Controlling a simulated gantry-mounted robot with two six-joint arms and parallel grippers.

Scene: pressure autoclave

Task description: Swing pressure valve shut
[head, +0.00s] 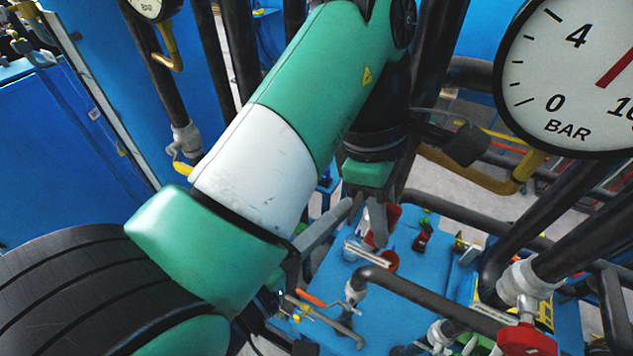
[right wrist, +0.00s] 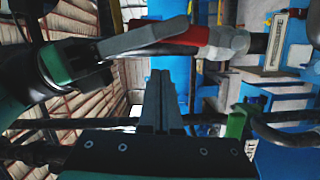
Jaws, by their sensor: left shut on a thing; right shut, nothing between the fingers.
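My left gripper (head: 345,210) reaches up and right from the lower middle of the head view. In the right wrist view its long grey fingers (right wrist: 150,38) are shut on a red valve handle (right wrist: 186,36), beside a pale grey valve body (right wrist: 228,44). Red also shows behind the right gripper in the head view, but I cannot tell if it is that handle. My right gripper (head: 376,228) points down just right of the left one. In the right wrist view its fingers (right wrist: 160,85) are together and empty, apart from the red handle.
A large pressure gauge (head: 572,80) and dark pipes (head: 430,292) crowd the right side. An orange-handled valve (head: 311,298) and a red-handled valve (head: 525,340) sit low. A blue surface (head: 330,275) lies below the grippers. Blue panels stand at left.

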